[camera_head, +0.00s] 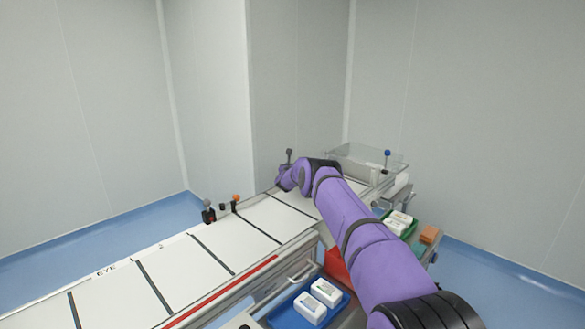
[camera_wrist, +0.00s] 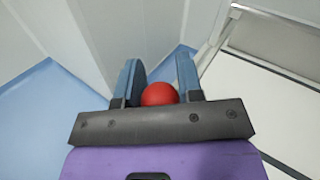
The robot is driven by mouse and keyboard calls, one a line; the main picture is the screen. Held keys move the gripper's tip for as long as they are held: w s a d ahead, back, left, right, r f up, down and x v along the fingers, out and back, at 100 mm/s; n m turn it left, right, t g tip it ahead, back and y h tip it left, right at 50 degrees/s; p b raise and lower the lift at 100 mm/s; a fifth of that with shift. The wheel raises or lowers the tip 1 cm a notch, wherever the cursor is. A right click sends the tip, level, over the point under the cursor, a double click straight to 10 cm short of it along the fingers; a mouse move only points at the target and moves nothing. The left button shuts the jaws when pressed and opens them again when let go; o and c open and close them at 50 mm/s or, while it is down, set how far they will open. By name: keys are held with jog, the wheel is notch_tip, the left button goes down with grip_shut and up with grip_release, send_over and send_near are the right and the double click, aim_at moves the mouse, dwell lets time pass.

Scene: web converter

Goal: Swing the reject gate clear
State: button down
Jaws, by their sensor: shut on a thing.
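In the wrist view my gripper (camera_wrist: 158,78) has its two blue-grey fingers on either side of a red ball knob (camera_wrist: 160,94). The knob sits between the fingers, close to the palm, and my gripper is shut on it. What the knob is fixed to is hidden behind the palm, so I cannot tell the reject gate's angle. In the head view my purple arm reaches to the far part of the conveyor (camera_head: 225,240). My fingers and the red knob cannot be made out there.
A clear-walled box (camera_head: 365,160) and a blue-knobbed post (camera_head: 387,154) stand right of my wrist. A blue tray (camera_head: 282,318) and a green tray (camera_head: 411,230) hold white packs beside the conveyor. An orange-topped post (camera_head: 236,199) stands on the conveyor's far edge. Walls close off the back.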

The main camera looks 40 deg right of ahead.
jog(key=shift+w+a+r, duration=0.2)
jog(key=c, duration=0.8)
grip_release()
jog(key=shift+w+f, duration=0.1)
jog(key=shift+f, duration=0.1)
jog(key=shift+v, duration=5.35)
